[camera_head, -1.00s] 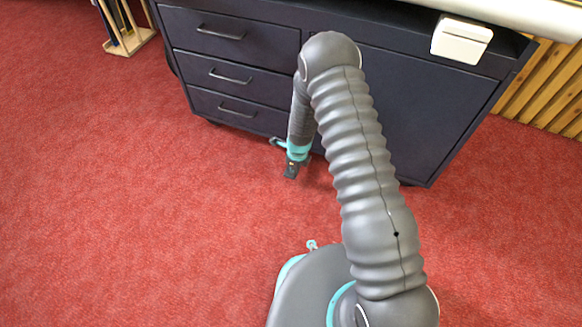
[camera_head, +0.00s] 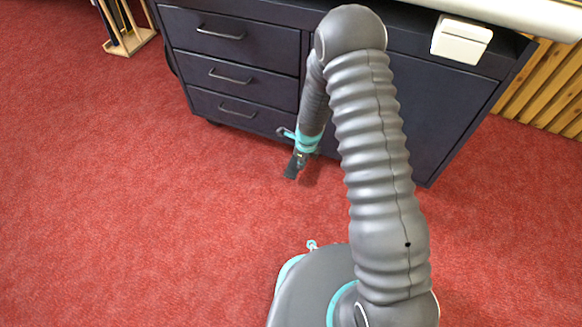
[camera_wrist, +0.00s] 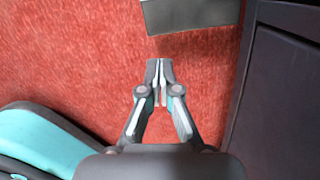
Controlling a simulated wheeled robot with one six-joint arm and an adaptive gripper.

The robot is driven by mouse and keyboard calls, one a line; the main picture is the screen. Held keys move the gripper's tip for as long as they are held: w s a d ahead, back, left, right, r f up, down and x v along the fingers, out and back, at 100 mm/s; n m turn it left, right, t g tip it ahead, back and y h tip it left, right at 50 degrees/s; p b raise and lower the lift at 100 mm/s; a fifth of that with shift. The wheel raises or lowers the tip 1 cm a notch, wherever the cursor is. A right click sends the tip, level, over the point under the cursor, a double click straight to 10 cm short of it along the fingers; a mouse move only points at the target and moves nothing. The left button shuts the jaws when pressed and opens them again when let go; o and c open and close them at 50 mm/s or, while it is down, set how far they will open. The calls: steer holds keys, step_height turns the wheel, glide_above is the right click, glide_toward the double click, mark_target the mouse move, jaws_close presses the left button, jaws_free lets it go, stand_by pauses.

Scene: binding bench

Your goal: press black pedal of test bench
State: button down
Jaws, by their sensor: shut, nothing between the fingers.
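The bench is a dark cabinet (camera_head: 430,110) with drawers on its left side; its dark side also shows at the right of the wrist view (camera_wrist: 285,100). A dark grey, flat block (camera_wrist: 190,14) lies on the red floor at the top edge of the wrist view, cut off by the frame. It may be the black pedal, but I cannot tell for sure. No pedal shows in the head view; my arm covers part of the floor there. My gripper (camera_head: 293,170) points down over the floor in front of the cabinet. Its fingertips (camera_wrist: 160,64) are together and empty, apart from the block in the picture.
Three drawers (camera_head: 235,75) with metal handles face the open floor. A white switch box (camera_head: 461,40) sits at the cabinet's top right. A wooden rack (camera_head: 130,42) stands at the far left. Red carpet (camera_head: 110,200) is clear on the left.

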step_height(320, 180, up, 6)
steer(key=shift+s+d, duration=0.2)
steer(key=shift+d, duration=0.1)
steer(key=shift+r, duration=0.1)
stand_by(0.5)
steer(key=s+d+n+g, duration=0.1)
steer(key=s+n+g, duration=0.1)
steer(key=s+n, duration=0.55)
steer(key=s+d+r+n+t+p, duration=0.2)
steer(key=s+d+r+n, duration=0.2)
steer(key=r, duration=1.2)
steer(key=s+d+r+n+t+p, duration=0.2)
steer(key=s+r+n, duration=0.4)
steer(key=r, duration=0.9)
steer(key=s+d+r+n+t+h+p, duration=0.1)
steer(key=s+d+r+n+t+p, duration=0.2)
steer(key=r, duration=1.3)
steer(key=shift+s+d+r+n+p, duration=0.3)
steer(key=shift+s+d+n+p, duration=0.4)
steer(key=shift+s+d+n, duration=1.65)
